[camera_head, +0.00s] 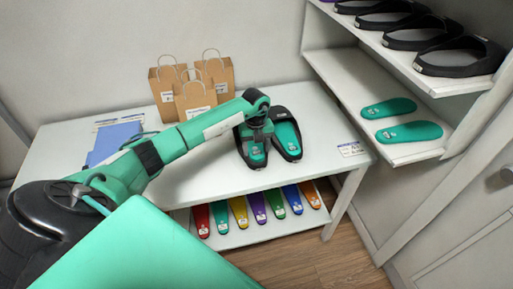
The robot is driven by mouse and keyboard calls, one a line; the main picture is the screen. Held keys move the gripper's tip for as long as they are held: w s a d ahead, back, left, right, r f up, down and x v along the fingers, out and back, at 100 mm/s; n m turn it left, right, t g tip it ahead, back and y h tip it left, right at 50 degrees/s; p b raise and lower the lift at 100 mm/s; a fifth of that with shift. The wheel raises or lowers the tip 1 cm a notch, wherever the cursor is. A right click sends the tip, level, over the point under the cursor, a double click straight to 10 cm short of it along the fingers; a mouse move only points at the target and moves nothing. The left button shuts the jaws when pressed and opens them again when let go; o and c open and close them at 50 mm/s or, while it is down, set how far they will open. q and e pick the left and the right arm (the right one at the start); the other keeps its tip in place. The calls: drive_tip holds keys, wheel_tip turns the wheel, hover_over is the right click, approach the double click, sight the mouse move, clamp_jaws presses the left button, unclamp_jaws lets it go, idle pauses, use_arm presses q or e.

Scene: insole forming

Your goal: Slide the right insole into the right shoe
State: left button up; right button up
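Two black slip-on shoes stand side by side on the white table. The right shoe (296,154) shows a teal insole (286,137) inside its outline; whether it lies fully flat I cannot tell. The left shoe (241,149) also shows teal inside, at its insole (257,157). My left gripper (257,142) points down over the left shoe and hides much of it. Its fingers are too small and covered to show whether they are open or shut, or whether they touch the insole. My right gripper is not in view.
Colored insoles (239,212) lie on the lower shelf. The right rack holds black shoes (460,56) above two teal insoles (409,132). The table's right end is mostly clear.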

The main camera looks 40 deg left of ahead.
use_arm(q)
drive_tip(key=o, duration=0.4)
drive_tip(key=shift+c, duration=0.2)
drive_tip(key=shift+r, duration=0.1)
wheel_tip(320, 180, up, 14)
drive_tip(key=b, duration=0.3)
drive_tip(key=shift+w+a+f, duration=0.2)
drive_tip(key=shift+w+a, duration=0.1)
